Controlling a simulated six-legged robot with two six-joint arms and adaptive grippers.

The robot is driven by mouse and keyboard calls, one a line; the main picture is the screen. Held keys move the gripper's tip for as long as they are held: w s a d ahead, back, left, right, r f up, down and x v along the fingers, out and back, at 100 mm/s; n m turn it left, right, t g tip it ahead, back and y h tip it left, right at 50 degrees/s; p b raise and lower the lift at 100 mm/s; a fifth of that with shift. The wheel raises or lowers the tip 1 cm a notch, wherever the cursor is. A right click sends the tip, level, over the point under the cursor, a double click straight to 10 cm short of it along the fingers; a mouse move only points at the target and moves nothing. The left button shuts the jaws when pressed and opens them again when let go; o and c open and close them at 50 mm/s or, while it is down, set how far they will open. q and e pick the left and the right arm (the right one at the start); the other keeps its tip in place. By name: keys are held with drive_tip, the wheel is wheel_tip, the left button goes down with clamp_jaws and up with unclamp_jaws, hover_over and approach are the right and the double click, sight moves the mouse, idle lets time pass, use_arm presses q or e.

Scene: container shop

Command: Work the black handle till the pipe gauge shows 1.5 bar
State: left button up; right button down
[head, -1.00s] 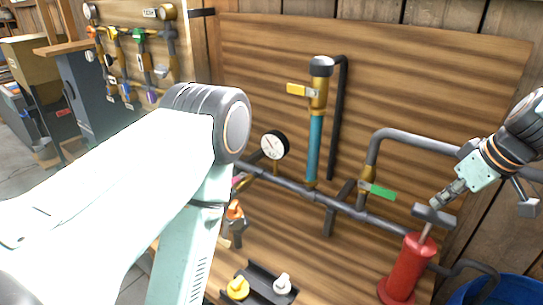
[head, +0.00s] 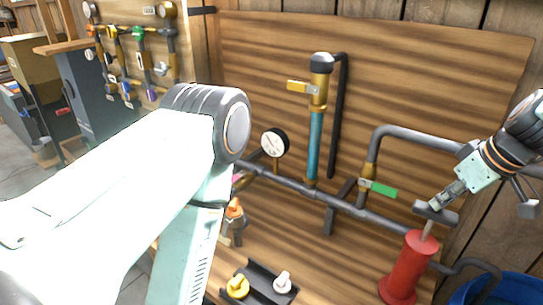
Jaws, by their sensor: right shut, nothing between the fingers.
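The black handle (head: 436,213) is a crossbar on a short rod above the red pump (head: 407,268) at the lower right. My right gripper (head: 437,205) points down at the handle from the upper right, with its tips at the top of the crossbar. It is shut with nothing between its fingers; I cannot tell whether it presses on the bar. The round white pipe gauge (head: 275,142) stands on the pipe at the centre; its dial is too small to read. My left arm crosses the left side, and its gripper is out of view.
A grey pipe (head: 290,184) runs along the wooden backboard (head: 430,90). It carries a green lever (head: 383,190) and a sight tube with blue liquid (head: 315,148) and a yellow lever (head: 297,86). A yellow knob (head: 238,287) and a white knob (head: 282,282) sit in front. A blue tub (head: 500,290) stands at lower right.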

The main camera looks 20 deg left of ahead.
sight(441, 214)
drive_tip(key=shift+s+f+b, duration=0.1)
drive_tip(key=shift+f+b, duration=1.8)
drive_tip(key=shift+f, duration=0.6)
drive_tip(key=shift+r+p, duration=2.2)
drive_tip(key=shift+r, duration=0.85)
drive_tip(key=shift+f, duration=0.1)
